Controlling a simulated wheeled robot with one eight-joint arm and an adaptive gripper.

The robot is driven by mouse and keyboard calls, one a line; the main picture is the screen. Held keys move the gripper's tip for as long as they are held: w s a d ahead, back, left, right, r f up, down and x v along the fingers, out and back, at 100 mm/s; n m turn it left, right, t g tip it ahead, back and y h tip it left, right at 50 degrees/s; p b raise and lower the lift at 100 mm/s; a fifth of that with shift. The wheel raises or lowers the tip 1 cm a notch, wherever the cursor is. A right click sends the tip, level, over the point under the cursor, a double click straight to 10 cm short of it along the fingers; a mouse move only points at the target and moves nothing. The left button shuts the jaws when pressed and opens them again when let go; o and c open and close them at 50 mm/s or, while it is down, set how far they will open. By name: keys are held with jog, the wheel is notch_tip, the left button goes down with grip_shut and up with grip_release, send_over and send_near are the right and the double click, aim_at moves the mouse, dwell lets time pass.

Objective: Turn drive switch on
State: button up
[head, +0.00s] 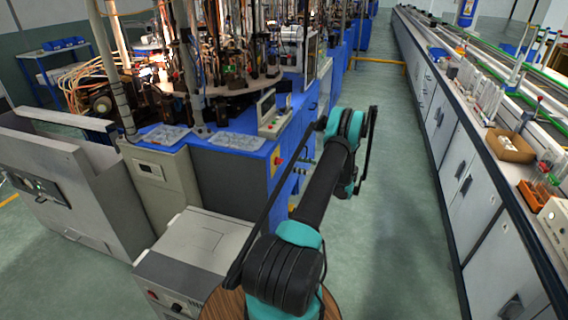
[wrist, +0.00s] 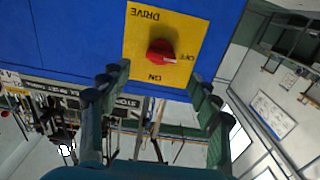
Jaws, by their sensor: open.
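The drive switch is a red rotary knob (wrist: 161,52) on a yellow plate (wrist: 137,45), seen large at the top of the wrist view. The plate reads DRIVE, OFF and ON, with the lettering upside down or tilted in this view. OFF lies to the right of the knob and ON below it. I cannot tell for sure which mark the knob points at. My gripper (wrist: 158,80) is open, its two dark fingers apart on either side below the knob, not visibly touching it. In the head view the yellow plate (head: 276,160) is on the blue machine's side, left of my arm.
The blue machine (head: 240,172) carries a small control box (head: 277,122) and trays on top. Grey cabinets (head: 200,240) stand at the front left. A long white bench (head: 500,215) runs along the right. The green aisle floor (head: 390,210) between is clear.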

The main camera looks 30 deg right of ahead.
aim_at(282, 161)
jog(key=x, duration=0.6)
jog(key=shift+w+a, duration=0.2)
jog(key=c, duration=1.2)
jog(key=shift+o, duration=0.2)
jog(key=shift+m, duration=0.3)
jog(key=shift+w+d+f+m, duration=0.1)
jog(key=shift+d+m, duration=0.05)
jog(key=shift+m, duration=4.15)
jog(key=shift+w+d+f+m, duration=0.1)
jog(key=shift+m, duration=4.2)
